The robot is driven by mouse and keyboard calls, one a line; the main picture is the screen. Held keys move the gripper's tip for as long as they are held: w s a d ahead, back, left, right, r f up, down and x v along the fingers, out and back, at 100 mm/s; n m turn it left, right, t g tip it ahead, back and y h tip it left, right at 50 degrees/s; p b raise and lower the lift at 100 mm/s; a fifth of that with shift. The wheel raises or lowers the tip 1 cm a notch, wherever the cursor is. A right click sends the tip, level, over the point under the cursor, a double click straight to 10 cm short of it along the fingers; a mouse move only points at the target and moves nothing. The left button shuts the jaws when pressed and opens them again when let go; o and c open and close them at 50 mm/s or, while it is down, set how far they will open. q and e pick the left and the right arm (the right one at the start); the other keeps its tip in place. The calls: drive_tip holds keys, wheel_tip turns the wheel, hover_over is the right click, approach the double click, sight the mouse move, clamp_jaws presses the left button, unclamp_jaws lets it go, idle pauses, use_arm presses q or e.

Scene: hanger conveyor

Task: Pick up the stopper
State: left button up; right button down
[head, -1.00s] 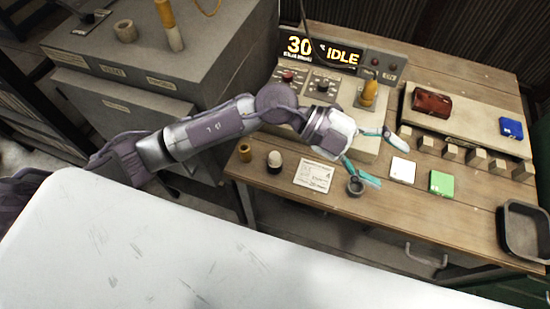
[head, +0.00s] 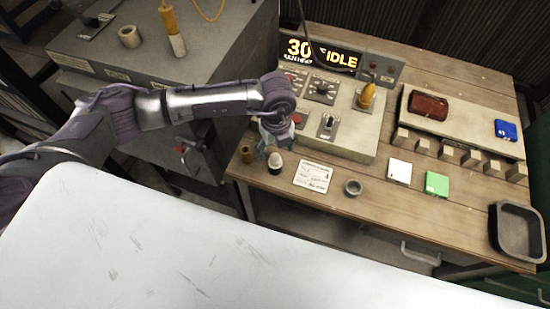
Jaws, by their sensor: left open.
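A small rounded piece with a white lower part and dark top (head: 275,165) stands at the table's front left. A small brown cork-like cylinder (head: 246,154) stands just left of it. I cannot tell for sure which of the two is the stopper. My left gripper (head: 274,148) is open, pointing down directly over the white and dark piece, with its fingers close around or just above its top. Whether they touch is not clear. My right gripper is not in view.
A printed card (head: 313,177) and a grey ring-shaped cup (head: 353,187) lie to the right. A control panel (head: 345,135) stands behind. White (head: 399,171) and green (head: 437,184) blocks and a dark tray (head: 518,231) are farther right. A white surface (head: 180,250) fills the foreground.

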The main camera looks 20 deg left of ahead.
sight(275, 157)
use_arm(q)
drive_tip(key=shift+f+p, duration=0.45)
drive_tip(key=shift+f, duration=0.1)
wheel_tip(275, 157, down, 4)
drive_tip(key=shift+a+r+p, duration=0.1)
drive_tip(key=shift+r+p, duration=0.05)
drive_tip(key=shift+p, duration=0.8)
drive_tip(key=shift+f, duration=0.45)
drive_tip(key=shift+c, duration=0.3)
drive_tip(key=c, duration=1.2)
drive_tip(key=shift+r, duration=0.15)
